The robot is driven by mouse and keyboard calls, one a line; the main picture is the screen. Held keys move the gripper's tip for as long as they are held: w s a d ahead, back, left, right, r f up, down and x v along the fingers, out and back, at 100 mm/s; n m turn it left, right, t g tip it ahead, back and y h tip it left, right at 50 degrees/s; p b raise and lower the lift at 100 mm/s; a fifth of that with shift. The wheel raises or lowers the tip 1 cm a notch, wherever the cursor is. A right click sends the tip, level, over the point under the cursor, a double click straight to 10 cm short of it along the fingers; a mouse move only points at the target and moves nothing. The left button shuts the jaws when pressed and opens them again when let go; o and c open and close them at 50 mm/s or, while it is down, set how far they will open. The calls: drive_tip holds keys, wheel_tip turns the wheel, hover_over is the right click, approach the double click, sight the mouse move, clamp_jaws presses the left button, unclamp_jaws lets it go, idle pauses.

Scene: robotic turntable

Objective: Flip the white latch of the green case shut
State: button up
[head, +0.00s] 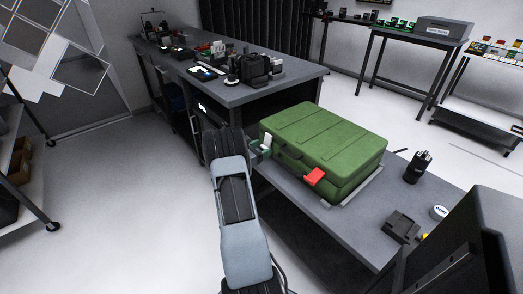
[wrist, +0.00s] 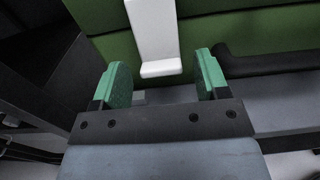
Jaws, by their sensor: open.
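The green case (head: 322,142) lies closed-looking on the grey table, and its front side (wrist: 103,45) fills the back of the wrist view. The white latch (head: 267,142) is at the left of the case's front. In the wrist view the white latch (wrist: 154,35) stands out from the case, with a bent lip at its lower end. My gripper (head: 258,150) is at the latch. Its green fingers (wrist: 160,80) are apart, with the latch's lower end between and just beyond them. I cannot tell whether they touch it. A red latch (head: 314,176) is farther right on the case.
A black handle (wrist: 265,64) is right of the latch. The grey table (head: 345,221) also holds a black cylinder (head: 418,166) and a dark block (head: 401,227) to the right. A second workbench (head: 240,94) with equipment stands behind. Open floor lies to the left.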

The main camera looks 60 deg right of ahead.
drive_tip(key=shift+s+d, duration=0.1)
drive_tip(key=shift+d, duration=0.05)
drive_tip(key=shift+c, duration=0.4)
drive_tip(key=c, duration=0.8)
drive_tip(key=shift+d+f+h+b, duration=0.25)
drive_tip(key=shift+f+b, duration=0.25)
drive_tip(key=shift+b, duration=0.55)
drive_tip(key=shift+c, duration=0.2)
drive_tip(key=shift+s+d+g+h+b, duration=0.15)
drive_tip(key=shift+d+g+h+b, duration=0.2)
drive_tip(key=shift+h+b, duration=0.55)
drive_tip(key=shift+r+b, duration=0.1)
drive_tip(key=shift+b, duration=0.25)
drive_tip(key=shift+r, duration=0.1)
